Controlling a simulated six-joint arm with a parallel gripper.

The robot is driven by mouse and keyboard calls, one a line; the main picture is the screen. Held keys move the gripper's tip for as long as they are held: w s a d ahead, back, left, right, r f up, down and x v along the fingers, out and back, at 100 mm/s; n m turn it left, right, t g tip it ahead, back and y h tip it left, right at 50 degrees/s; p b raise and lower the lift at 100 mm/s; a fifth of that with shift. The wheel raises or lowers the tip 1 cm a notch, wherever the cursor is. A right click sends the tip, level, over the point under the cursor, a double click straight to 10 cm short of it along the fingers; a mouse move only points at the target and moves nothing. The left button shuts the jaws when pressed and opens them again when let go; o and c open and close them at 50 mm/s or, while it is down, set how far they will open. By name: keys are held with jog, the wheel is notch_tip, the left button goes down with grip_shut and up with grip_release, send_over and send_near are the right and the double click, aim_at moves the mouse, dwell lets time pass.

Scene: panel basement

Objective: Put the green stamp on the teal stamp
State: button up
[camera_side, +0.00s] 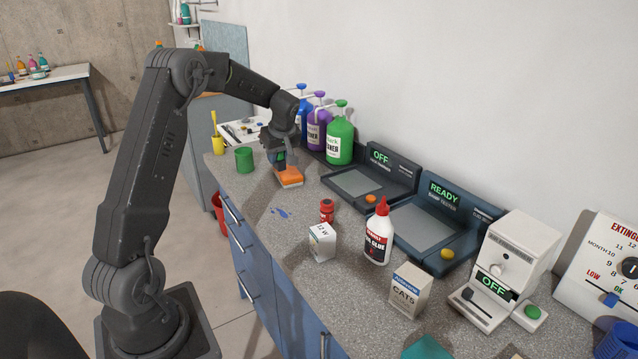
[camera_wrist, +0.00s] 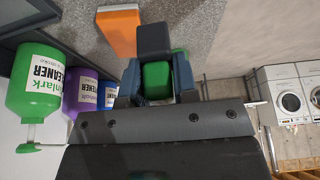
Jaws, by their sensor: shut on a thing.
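My gripper (camera_side: 279,150) is at the far end of the counter and shut on the green stamp. In the wrist view my gripper's two fingers (camera_wrist: 157,76) stand on either side of the stamp's green part (camera_wrist: 157,82), with a dark block (camera_wrist: 153,38) beyond it. In the side view the stamp is mostly hidden by the fingers. An orange block (camera_side: 289,177) lies on the counter just below the gripper and also shows in the wrist view (camera_wrist: 118,32). I cannot tell if the held stamp touches it. A flat teal thing (camera_side: 428,349), cut off at the bottom edge, may be the teal stamp.
A green cup (camera_side: 244,160) stands close left of the gripper. Pump bottles (camera_side: 340,140) stand right behind it by the wall. Two dark devices (camera_side: 365,182), a glue bottle (camera_side: 378,238), a red bottle (camera_side: 326,210) and small boxes (camera_side: 322,243) stand nearer the camera.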

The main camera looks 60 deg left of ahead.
jog(key=shift+s+a+r, duration=0.15)
jog(key=shift+s+r, duration=0.05)
notch_tip(320, 180, up, 11)
jog(key=shift+r, duration=0.15)
jog(key=w+d+m+t, duration=0.1)
jog(key=w+d+m, duration=0.15)
jog(key=d, duration=0.45)
jog(key=w+d+m+t, duration=0.1)
jog(key=w+d+m, duration=0.15)
jog(key=d, duration=0.45)
jog(key=m+t+h, duration=0.2)
jog(key=m+h, duration=0.2)
jog(key=m, duration=0.9)
send_over(439, 348)
jog(key=s, duration=0.2)
notch_tip(439, 348, down, 12)
jog(key=shift+w+f, duration=0.15)
jog(key=shift+f, duration=2.15)
